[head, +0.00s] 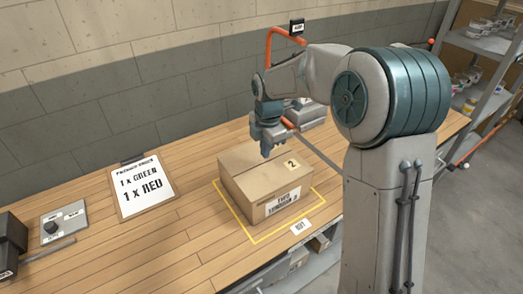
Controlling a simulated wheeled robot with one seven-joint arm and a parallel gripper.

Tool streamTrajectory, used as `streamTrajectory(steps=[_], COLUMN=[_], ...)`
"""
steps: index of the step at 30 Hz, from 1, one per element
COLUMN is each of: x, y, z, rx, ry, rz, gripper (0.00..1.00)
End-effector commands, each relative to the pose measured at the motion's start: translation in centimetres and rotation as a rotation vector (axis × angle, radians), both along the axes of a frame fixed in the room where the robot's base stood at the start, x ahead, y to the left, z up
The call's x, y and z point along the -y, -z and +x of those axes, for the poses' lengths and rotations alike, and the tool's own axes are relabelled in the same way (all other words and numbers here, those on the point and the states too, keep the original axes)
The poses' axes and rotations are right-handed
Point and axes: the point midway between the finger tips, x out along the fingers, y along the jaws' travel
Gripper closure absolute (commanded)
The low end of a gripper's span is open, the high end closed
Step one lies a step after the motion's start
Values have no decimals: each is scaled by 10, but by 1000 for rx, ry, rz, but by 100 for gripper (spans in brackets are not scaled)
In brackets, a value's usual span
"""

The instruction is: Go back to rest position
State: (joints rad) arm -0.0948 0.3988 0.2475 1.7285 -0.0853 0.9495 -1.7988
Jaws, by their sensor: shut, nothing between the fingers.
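My gripper (266,152) hangs at the end of my bent arm, pointing down. In this view it stands over the far edge of a cardboard box; its fingers are small here and look shut and empty. The cardboard box (240,184) is closed, carries a "2" label on top and a printed label on its front, and stands inside a yellow outline on the wooden table. I cannot tell how far the fingertips are above or behind the box.
A clipboard (143,190) reading "1 x GREEN, 1 x RED" lies left of the box. A shelf rack (490,45) with containers stands at the right. Bare table (165,258) lies in front of the clipboard.

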Motion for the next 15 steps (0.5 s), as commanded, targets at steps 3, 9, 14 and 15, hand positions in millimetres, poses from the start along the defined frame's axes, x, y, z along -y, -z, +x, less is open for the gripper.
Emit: streamTrajectory(steps=[3,9,14,15], x=[0,-2,-2,-2], y=[-29,-73,-94,-97], z=[1,1,0,0], rx=[6,5,2,3], ry=[1,-3,-3,-3], rz=[2,1,0,1], gripper=[100,100,100,100])
